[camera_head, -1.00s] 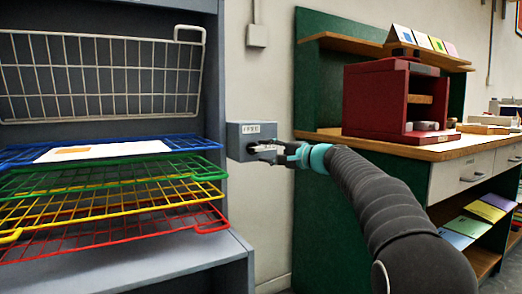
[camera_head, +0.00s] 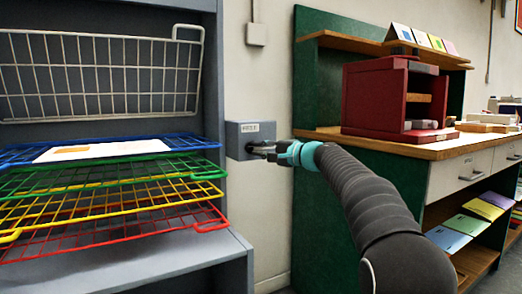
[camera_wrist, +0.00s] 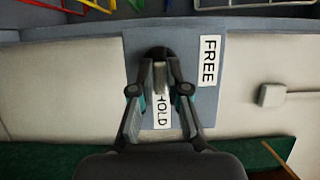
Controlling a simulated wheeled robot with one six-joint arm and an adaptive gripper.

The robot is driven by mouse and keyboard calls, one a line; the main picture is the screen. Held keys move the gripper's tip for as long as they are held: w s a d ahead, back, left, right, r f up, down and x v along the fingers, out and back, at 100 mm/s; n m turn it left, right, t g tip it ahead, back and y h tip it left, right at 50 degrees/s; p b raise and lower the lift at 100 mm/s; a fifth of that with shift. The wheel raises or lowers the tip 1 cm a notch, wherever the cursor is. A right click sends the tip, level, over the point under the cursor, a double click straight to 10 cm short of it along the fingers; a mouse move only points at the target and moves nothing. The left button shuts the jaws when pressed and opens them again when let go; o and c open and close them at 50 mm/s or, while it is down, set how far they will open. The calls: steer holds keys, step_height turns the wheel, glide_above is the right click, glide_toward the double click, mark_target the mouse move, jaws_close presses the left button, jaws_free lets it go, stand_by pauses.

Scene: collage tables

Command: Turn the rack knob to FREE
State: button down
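The rack knob (camera_wrist: 159,54) is dark and sits on a blue-grey box (camera_head: 233,141) on the wall beside the rack. In the wrist view, the box carries a FREE label (camera_wrist: 209,61) right of the knob and a HOLD label (camera_wrist: 162,115) below it. The knob's grip points down the picture, in line with HOLD. My gripper (camera_wrist: 160,68) has one finger on each side of the grip and looks shut on it; the fingers partly cover HOLD. In the head view, my gripper (camera_head: 262,149) reaches the box from the right and hides most of the knob.
The rack has blue (camera_head: 194,141), green (camera_head: 125,183), yellow and red wire shelves left of the box. A white wire panel (camera_head: 100,80) stands above them. A green cabinet (camera_head: 318,200) with a wooden top stands right, close behind my arm. A small wall box (camera_head: 256,34) sits above.

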steer(key=shift+a+r, duration=0.15)
steer(key=shift+a, duration=0.05)
steer(key=shift+s+a+r+n+t+h+p, duration=0.2)
steer(key=shift+n+h, duration=1)
steer(key=shift+n, duration=1.05)
steer(key=shift+w+a+f+n+t+h+p, duration=0.1)
steer(key=shift+n+t+h, duration=0.15)
steer(key=shift+n+h, duration=1.45)
steer(key=shift+s+a+r+n+t+h+p, duration=0.2)
steer(key=shift+n+h, duration=0.5)
steer(key=shift+n, duration=2.05)
steer(key=shift+d+f, duration=0.1)
steer(key=shift+w, duration=0.1)
